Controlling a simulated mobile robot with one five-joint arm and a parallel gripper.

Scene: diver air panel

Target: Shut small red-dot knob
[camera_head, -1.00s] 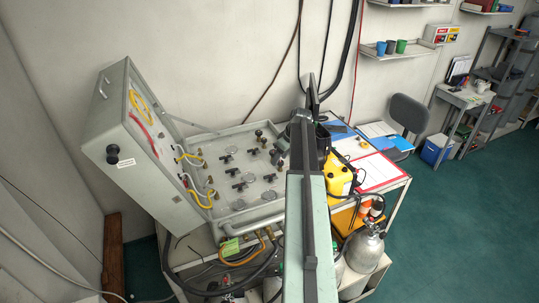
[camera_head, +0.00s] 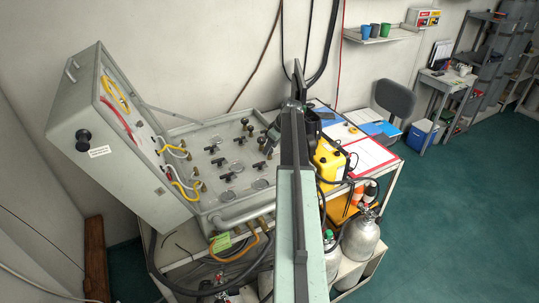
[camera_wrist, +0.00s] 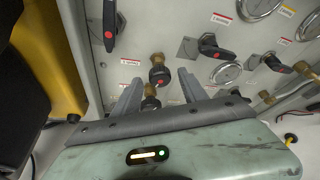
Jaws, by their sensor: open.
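A small round black knob with a red dot (camera_wrist: 159,75) sits on a brass stem in the wrist view. A second brass-stemmed black knob (camera_wrist: 150,103) is just below it, partly hidden by my gripper's body. My gripper (camera_wrist: 160,80) is open, with one finger on each side of the upper knob in the picture. Nothing is held, and I cannot tell whether a finger touches the knob. In the head view the grey air panel (camera_head: 238,200) lies open on the bench, its knobs and gauges facing up. My arm covers its right end.
Black lever handles with red dots (camera_wrist: 110,30) and (camera_wrist: 208,46) and a gauge (camera_wrist: 226,73) surround the knobs. A yellow case (camera_head: 328,163) stands right of the panel. The raised lid (camera_head: 125,150) is at left. Gas cylinders (camera_head: 361,238) stand below at right.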

